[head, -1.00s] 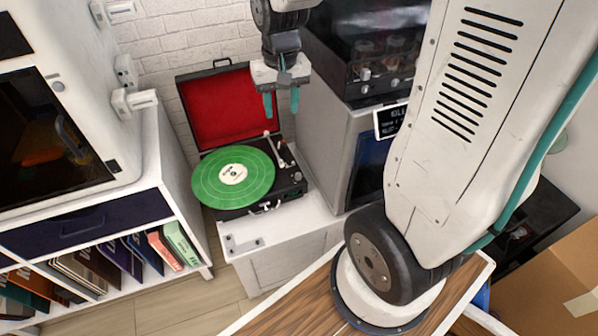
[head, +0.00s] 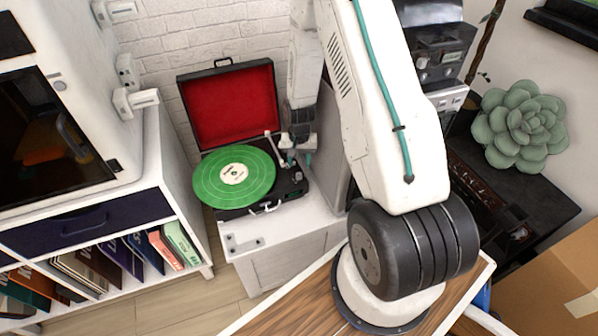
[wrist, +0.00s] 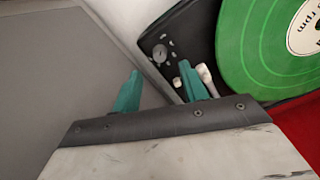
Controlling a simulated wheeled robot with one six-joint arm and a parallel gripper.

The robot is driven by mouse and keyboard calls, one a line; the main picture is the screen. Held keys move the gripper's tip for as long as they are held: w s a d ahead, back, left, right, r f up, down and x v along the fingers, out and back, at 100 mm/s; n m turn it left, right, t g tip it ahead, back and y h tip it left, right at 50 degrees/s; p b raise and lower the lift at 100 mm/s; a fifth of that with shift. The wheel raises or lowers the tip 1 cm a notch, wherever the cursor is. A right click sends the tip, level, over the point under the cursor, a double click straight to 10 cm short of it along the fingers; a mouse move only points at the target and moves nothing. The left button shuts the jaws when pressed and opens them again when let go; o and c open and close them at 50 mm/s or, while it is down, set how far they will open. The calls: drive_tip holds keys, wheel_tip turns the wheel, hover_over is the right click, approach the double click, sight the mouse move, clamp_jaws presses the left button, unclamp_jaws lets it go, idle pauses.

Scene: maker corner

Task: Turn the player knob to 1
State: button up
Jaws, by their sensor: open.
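The record player (head: 238,208) is a black case with its red-lined lid up and a green record (head: 215,180) on it. In the wrist view its knob (wrist: 160,53) is a small round silver disc with pale marks around it, near the deck's corner. I cannot read the marks or the knob's setting. In the head view the knob (head: 297,175) is tiny at the deck's right side. My gripper (head: 299,160) is open and empty above that side. In the wrist view its two teal fingers (wrist: 160,82) point towards the knob and appear apart from it.
The white tonearm (wrist: 206,78) lies close to one finger in the wrist view. The record player stands on a white cabinet (head: 285,232), with a grey cabinet close on its right. A white shelf (head: 185,215) with record sleeves stands at the left.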

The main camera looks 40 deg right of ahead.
sight(299, 174)
wheel_tip(299, 174, down, 6)
drive_tip(key=shift+r, duration=0.1)
clamp_jaws()
